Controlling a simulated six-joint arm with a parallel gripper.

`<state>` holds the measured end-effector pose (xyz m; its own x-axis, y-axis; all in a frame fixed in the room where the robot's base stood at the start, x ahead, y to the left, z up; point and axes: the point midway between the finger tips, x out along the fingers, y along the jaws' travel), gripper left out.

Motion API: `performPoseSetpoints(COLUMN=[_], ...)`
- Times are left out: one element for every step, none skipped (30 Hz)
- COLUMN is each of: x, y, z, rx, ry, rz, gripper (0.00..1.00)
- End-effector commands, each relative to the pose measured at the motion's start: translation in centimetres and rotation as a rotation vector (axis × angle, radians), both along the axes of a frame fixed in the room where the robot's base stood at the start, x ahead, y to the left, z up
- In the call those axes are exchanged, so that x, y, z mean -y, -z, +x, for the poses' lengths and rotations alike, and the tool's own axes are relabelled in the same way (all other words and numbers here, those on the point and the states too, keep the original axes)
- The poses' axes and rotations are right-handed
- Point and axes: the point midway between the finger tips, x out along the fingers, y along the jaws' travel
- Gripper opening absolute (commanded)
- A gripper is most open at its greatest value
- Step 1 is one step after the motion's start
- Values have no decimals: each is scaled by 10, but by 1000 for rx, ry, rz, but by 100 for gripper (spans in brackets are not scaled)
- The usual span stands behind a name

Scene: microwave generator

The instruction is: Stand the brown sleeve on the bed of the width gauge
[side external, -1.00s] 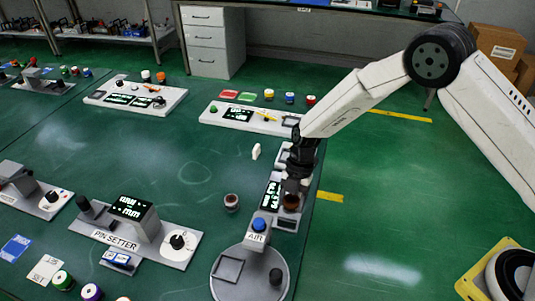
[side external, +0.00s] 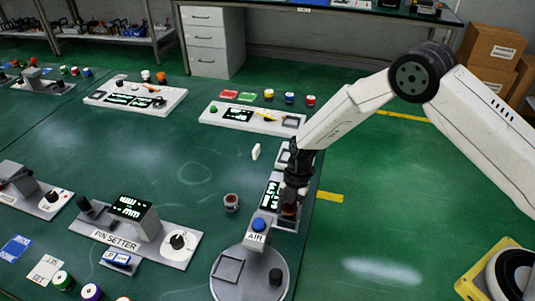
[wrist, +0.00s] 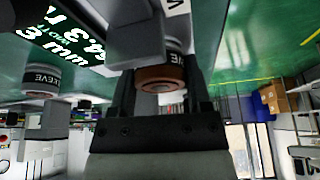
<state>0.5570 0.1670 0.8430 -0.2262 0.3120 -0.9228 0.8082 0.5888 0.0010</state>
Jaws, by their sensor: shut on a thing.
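The brown sleeve (side external: 289,209) is held in my gripper (side external: 291,200), low over the front part of the width gauge (side external: 270,196). In the wrist view the sleeve (wrist: 160,78) shows its round brown end with a hole, between the two dark fingers of the gripper (wrist: 160,88). The gauge has a dark display with lit white figures; the display also shows in the wrist view (wrist: 75,40). A grey block of the gauge (wrist: 135,35) covers part of the sleeve there. I cannot tell whether the sleeve touches the bed.
The air station (side external: 256,240) with a blue button stands just in front. A pin setter (side external: 140,230) is at left. A small white piece (side external: 256,152) stands behind.

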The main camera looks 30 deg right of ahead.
Motion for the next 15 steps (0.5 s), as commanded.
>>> performPoseSetpoints(x=[0,0,0,0,0,0,0,0,0,0,0,0,0,0,0], y=[4,4,6,6,7,8,8,8,8,8,8,8,8,7,6], z=[0,0,-1,-1,-1,-1,-1,-1,-1,-1,-1,-1,-1,-1,-2], rx=[1,1,1,0,1,1,1,0,0,0,0,0,0,0,-1], ry=[2,2,2,3,3,3,3,3,3,3,3,3,3,3,4], rz=[-2,-2,-2,-2,-3,-3,-3,-4,-4,-4,-4,-4,-4,-4,-4], gripper=[0,0,0,0,0,75,85,94,98,98,98,98,98,98,98])
